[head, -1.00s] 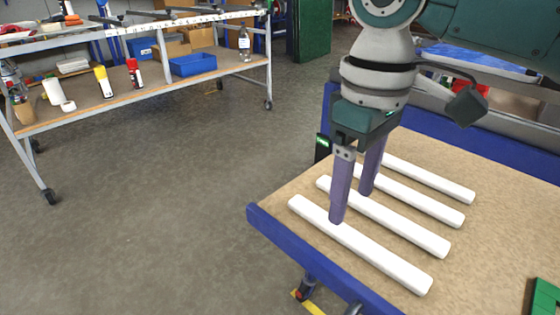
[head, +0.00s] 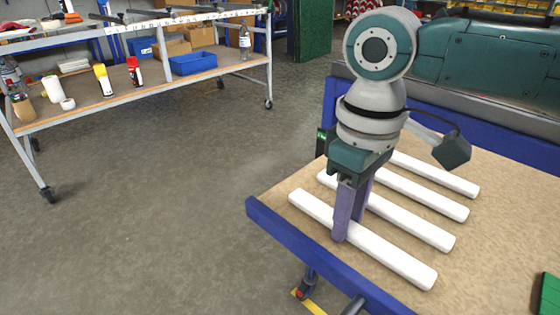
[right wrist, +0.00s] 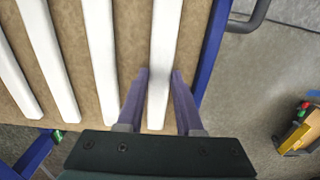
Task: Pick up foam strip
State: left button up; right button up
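Several white foam strips lie side by side on the brown tabletop (head: 300,187). The nearest foam strip (head: 395,261) lies along the table's blue front edge. My right gripper (head: 348,232) is lowered over this strip, with its purple fingers pointing down. In the right wrist view the gripper (right wrist: 160,78) is open, and the nearest strip (right wrist: 165,35) runs between its two fingers with a gap showing on each side. The other strips (head: 410,220) lie behind it, apart from one another. My left gripper is not in view.
A blue raised rim (head: 275,228) borders the table. A green object (head: 547,295) lies at the right edge of the tabletop. A shelf cart (head: 140,92) with bottles and a blue bin (head: 193,63) stands at the back left. The floor between is clear.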

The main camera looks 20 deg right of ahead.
grip_shut()
